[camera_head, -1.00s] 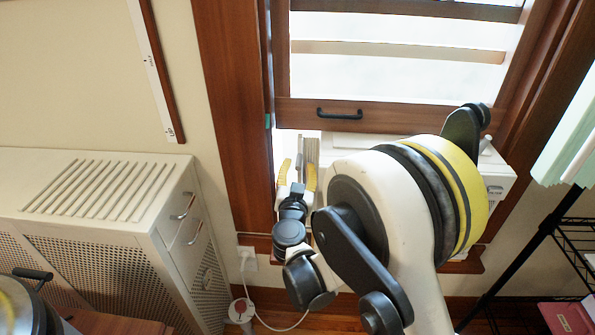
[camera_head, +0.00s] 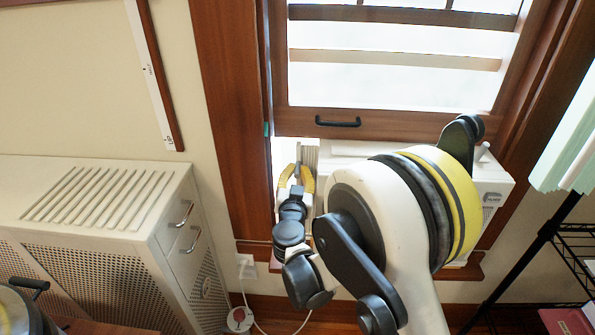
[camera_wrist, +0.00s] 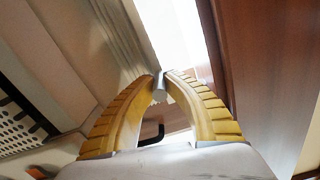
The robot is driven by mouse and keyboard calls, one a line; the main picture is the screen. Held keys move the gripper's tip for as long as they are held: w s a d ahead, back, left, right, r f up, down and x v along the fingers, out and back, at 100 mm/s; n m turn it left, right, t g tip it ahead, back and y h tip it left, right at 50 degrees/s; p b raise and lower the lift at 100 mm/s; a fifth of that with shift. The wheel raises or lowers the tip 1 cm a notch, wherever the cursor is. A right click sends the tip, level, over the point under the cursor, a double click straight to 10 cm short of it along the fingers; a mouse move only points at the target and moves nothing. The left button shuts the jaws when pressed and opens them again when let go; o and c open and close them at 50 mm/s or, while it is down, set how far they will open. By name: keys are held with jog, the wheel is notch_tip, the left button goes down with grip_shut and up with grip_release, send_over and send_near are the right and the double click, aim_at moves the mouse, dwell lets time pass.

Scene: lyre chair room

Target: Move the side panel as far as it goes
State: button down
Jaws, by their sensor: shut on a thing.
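The side panel (camera_head: 311,153) is a pale, ribbed strip beside the white window unit (camera_head: 350,148), under the raised sash. My gripper (camera_head: 298,170) is at the panel's left, near the wooden window frame. In the wrist view my yellow fingers (camera_wrist: 161,76) are shut on a small grey knob (camera_wrist: 159,92). The ribbed panel (camera_wrist: 115,35) runs along their left there. A bright gap (camera_wrist: 183,35) lies between the panel and the brown frame (camera_wrist: 260,60). My arm hides much of the unit in the head view.
The wooden sash with a black handle (camera_head: 338,122) is above the unit. A white perforated cabinet (camera_head: 100,235) stands at the left. A black wire shelf (camera_head: 575,245) stands at the right, beside a pale green curtain (camera_head: 570,140). A white cord hangs below the sill.

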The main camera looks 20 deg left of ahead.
jog(key=shift+a, duration=0.15)
jog(key=s+a, duration=0.1)
jog(key=a, duration=0.5)
jog(key=shift+s+b, duration=0.25)
jog(key=shift+b, duration=0.15)
dwell(0.9)
dwell(0.4)
jog(key=c, duration=1.5)
grip_release()
